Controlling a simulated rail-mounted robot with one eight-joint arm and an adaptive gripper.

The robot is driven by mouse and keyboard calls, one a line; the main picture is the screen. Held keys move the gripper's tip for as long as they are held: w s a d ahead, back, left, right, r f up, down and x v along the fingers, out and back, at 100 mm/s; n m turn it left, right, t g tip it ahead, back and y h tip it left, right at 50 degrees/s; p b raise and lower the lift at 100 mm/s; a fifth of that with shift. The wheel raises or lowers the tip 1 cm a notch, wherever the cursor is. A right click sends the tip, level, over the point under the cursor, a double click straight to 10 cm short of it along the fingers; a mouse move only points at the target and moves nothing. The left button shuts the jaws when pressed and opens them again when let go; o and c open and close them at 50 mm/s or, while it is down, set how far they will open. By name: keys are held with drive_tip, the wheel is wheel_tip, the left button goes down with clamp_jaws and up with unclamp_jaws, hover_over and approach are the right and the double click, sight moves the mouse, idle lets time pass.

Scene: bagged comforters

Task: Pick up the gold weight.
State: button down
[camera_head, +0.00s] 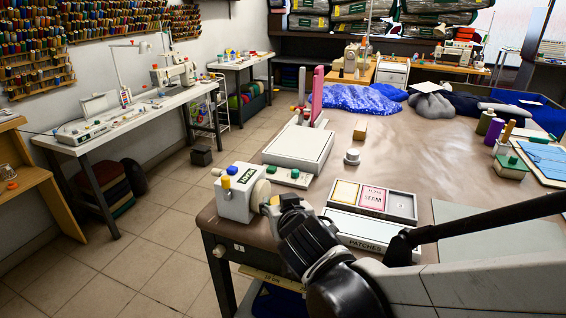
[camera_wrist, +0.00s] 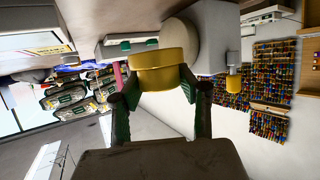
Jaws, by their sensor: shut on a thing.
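The gold weight (camera_wrist: 165,73) is a short gold cylinder in the wrist view. It sits between the two fingertips of my gripper (camera_wrist: 152,84), which is shut on it. In the head view my gripper (camera_head: 274,208) is at the table's front left corner, beside a white machine (camera_head: 238,204) with blue and yellow knobs. The gold weight cannot be made out clearly there, as my wrist covers that spot. Whether it still touches the table or the machine cannot be told.
A white box of patches (camera_head: 372,228) lies right of my wrist. A small control strip (camera_head: 289,176), a flat white device (camera_head: 298,150) and a silver weight (camera_head: 352,157) stand behind. The brown table (camera_head: 400,155) is bare in its middle.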

drive_tip(key=s+a+r+p, duration=0.1)
drive_tip(key=s+a+r, duration=0.3)
drive_tip(key=s+a, duration=0.1)
drive_tip(key=shift+s+r, duration=0.3)
